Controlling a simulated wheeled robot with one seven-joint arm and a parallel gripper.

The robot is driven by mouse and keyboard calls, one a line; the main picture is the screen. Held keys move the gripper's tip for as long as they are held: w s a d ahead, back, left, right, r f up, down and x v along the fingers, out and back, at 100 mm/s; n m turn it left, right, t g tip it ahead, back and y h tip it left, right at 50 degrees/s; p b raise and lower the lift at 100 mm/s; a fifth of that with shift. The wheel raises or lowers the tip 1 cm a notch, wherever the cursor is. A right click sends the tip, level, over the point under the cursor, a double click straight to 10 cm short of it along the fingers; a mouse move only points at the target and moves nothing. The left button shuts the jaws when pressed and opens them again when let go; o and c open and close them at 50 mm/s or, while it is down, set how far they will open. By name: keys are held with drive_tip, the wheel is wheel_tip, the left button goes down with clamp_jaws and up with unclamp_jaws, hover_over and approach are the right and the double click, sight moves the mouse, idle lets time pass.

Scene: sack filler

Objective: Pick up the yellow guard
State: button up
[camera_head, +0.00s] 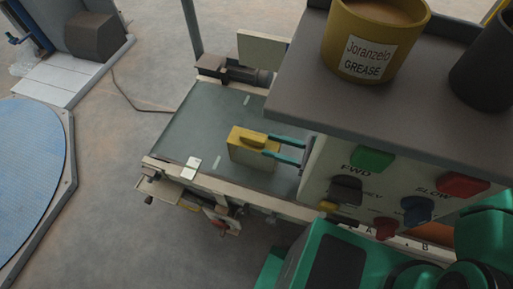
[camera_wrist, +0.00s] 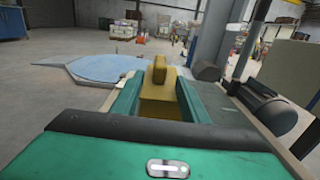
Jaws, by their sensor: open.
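The yellow guard (camera_head: 247,135) is a block with a yellow top, a raised yellow grip and a paler side, standing on the green conveyor bed. My gripper (camera_head: 267,145) reaches in from the right with two teal fingers at the guard's right end. In the wrist view, the guard (camera_wrist: 159,88) shows between the two fingers of my open gripper (camera_wrist: 160,80), with its raised part standing up in the middle. I cannot tell whether either finger touches it. The guard's lower part is hidden in the wrist view.
A grey shelf (camera_head: 365,118) with a yellow grease tub (camera_head: 374,40) and a dark pot (camera_head: 487,70) overhangs at the right. Below it is a control panel with coloured buttons (camera_head: 372,157). The conveyor bed (camera_head: 195,127) is mostly clear left of the guard. A blue round platform (camera_head: 28,190) lies far left.

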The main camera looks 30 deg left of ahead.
sight(253, 140)
drive_tip(key=shift+s+a+r, duration=0.1)
drive_tip(key=shift+s+a, duration=0.05)
drive_tip(key=shift+a, duration=1.1)
drive_tip(key=shift+s+a+f, duration=0.1)
drive_tip(key=shift+s+a, duration=0.05)
drive_tip(key=shift+a, duration=1.1)
drive_tip(key=shift+s+a+r, duration=0.1)
drive_tip(key=shift+s+a, duration=0.05)
drive_tip(key=shift+a, duration=1.1)
clamp_jaws()
